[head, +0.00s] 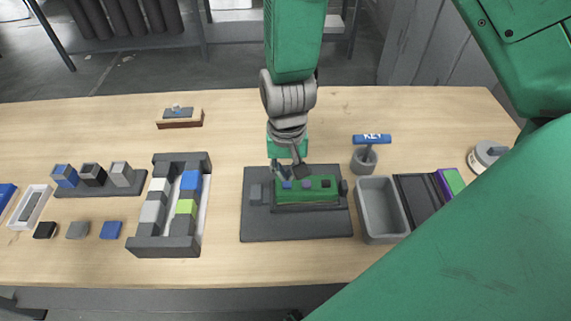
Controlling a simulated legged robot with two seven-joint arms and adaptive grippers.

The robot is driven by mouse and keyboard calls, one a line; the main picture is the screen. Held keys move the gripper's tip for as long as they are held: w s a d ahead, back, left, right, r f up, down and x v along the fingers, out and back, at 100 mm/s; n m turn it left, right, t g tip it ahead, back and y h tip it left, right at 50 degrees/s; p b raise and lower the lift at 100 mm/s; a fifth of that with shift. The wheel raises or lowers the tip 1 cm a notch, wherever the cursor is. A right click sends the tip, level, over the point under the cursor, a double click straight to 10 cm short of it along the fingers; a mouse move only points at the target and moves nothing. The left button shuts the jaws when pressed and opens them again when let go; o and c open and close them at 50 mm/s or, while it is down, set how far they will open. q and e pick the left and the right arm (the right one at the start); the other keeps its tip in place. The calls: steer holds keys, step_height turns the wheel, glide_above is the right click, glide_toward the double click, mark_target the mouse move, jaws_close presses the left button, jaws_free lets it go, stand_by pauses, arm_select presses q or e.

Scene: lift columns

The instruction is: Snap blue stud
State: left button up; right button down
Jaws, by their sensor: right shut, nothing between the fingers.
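A green block (315,195) sits in a dark grey fixture plate (260,228) near the middle of the table. Small studs stand in a row along its top: a blue stud (287,184) at the left end, a purple stud (306,184) beside it and a dark stud (326,184) to the right. My right gripper (289,173) points down just above the blue stud, shut and with nothing held. Its fingers partly cover the block's back left part. I cannot tell whether the fingertips touch the stud. My left gripper is not in view.
A grey tray (364,214) and dark slotted holder (404,183) stand right of the plate. Left is a grey rack (166,244) of coloured blocks, with loose blocks further left. The table's back middle is mostly clear.

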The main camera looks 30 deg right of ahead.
step_height(320, 180, up, 4)
steer(key=p, duration=0.3)
steer(key=shift+r+p, duration=0.15)
steer(key=shift+p, duration=0.15)
step_height(320, 180, up, 2)
steer(key=shift+r+p, duration=0.1)
steer(key=shift+p, duration=0.7)
